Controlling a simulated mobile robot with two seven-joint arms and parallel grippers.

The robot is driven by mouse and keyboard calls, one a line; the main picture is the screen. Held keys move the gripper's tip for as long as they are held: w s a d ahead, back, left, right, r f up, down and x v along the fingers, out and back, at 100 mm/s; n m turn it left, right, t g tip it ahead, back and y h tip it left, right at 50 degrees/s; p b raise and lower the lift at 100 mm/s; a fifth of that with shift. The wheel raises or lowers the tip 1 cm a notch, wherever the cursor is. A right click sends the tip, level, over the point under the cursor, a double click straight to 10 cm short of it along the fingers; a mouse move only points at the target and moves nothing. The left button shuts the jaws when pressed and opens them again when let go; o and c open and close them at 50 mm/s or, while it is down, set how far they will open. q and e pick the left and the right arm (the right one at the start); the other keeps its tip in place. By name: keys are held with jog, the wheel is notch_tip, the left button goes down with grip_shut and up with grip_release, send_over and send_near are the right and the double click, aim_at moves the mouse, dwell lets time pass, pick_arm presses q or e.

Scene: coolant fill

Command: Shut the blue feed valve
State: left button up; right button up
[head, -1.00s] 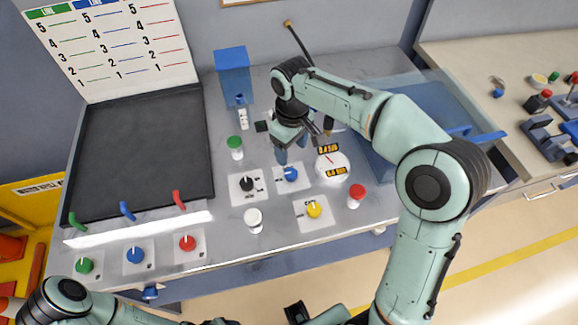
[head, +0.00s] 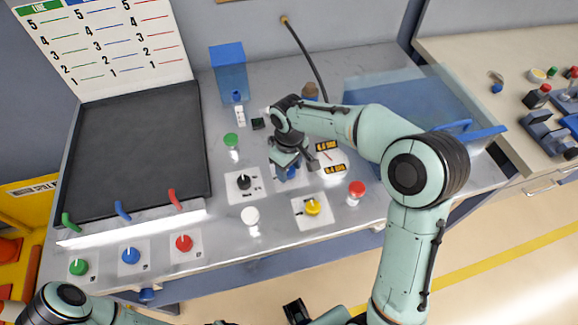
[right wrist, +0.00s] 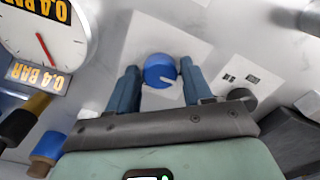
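A round blue knob (right wrist: 160,70) with a white pointer line sits on a white plate in the right wrist view. In the head view this knob (head: 292,174) is partly hidden under my right gripper (head: 285,168). My right gripper (right wrist: 160,80) is open, with one blue finger on each side of the knob. A gap shows at the left finger; the right finger is very close, and I cannot tell whether it touches. Another blue knob (head: 131,256) stands at the front left, between a green knob (head: 79,267) and a red knob (head: 184,243).
A round gauge (right wrist: 45,40) with 0.4 BAR labels stands close to the right gripper. Black (head: 244,181), yellow (head: 313,207), white (head: 250,216), red (head: 357,189) and green (head: 231,140) knobs or caps are nearby. A translucent blue bin (head: 400,110) lies behind the right forearm.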

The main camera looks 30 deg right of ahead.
jog(key=c, duration=0.6)
jog(key=shift+m, duration=0.3)
jog(key=m, duration=0.3)
jog(key=shift+m, duration=0.3)
jog(key=m, duration=0.4)
jog(key=shift+m+b, duration=0.3)
jog(key=m, duration=0.4)
jog(key=shift+m, duration=2.1)
